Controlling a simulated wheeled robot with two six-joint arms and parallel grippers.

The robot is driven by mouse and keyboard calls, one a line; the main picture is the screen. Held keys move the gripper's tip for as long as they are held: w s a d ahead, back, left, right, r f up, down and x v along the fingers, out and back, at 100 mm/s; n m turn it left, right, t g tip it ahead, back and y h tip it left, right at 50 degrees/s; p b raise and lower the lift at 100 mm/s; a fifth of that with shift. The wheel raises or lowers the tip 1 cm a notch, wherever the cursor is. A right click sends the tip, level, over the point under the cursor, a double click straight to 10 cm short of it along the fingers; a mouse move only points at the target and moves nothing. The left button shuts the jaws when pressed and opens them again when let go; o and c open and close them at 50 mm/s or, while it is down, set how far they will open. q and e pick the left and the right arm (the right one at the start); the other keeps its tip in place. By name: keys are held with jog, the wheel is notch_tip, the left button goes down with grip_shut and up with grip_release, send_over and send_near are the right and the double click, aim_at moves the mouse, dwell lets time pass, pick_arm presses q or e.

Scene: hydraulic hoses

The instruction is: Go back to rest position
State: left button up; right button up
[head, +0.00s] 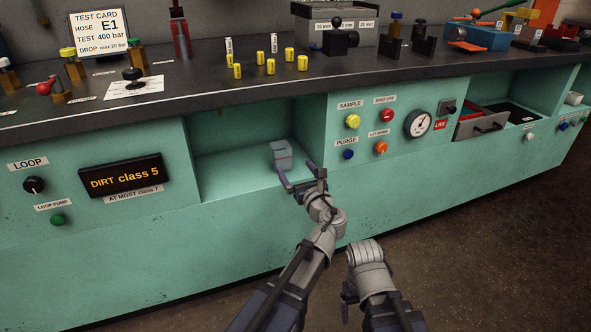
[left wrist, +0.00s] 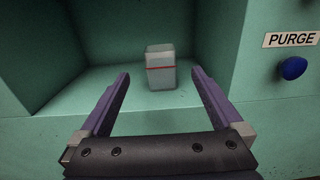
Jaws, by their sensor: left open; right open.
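My left gripper (head: 297,178) is at the front of the open recess in the teal bench, fingers pointing in. Its two fingers (left wrist: 166,92) are apart with nothing between them in the left wrist view. A pale translucent container with a red line (head: 281,154) stands upright on the recess floor, just beyond the fingertips; it also shows in the left wrist view (left wrist: 160,68). My right arm is folded low, at the lower middle of the head view. Only a dark part of my right gripper (head: 346,294) shows beside its wrist; the rest is hidden.
The recess walls stand on both sides of my left gripper. Right of it are the PURGE button (left wrist: 293,68) and a gauge (head: 418,123). The worktop (head: 205,85) above carries yellow-marked small cylinders and fittings. The floor (head: 480,240) at right is clear.

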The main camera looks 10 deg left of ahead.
aim_at(284, 153)
pick_arm(q)
jog(key=x, duration=1.1)
jog(key=shift+w+a, duration=0.1)
jog(key=shift+w, duration=0.05)
jog(key=shift+w+a, duration=0.2)
jog(key=shift+w, duration=0.05)
jog(key=shift+f+b, duration=0.25)
jog(key=shift+b, duration=0.05)
jog(key=shift+r+p, duration=0.3)
jog(key=shift+f, duration=0.1)
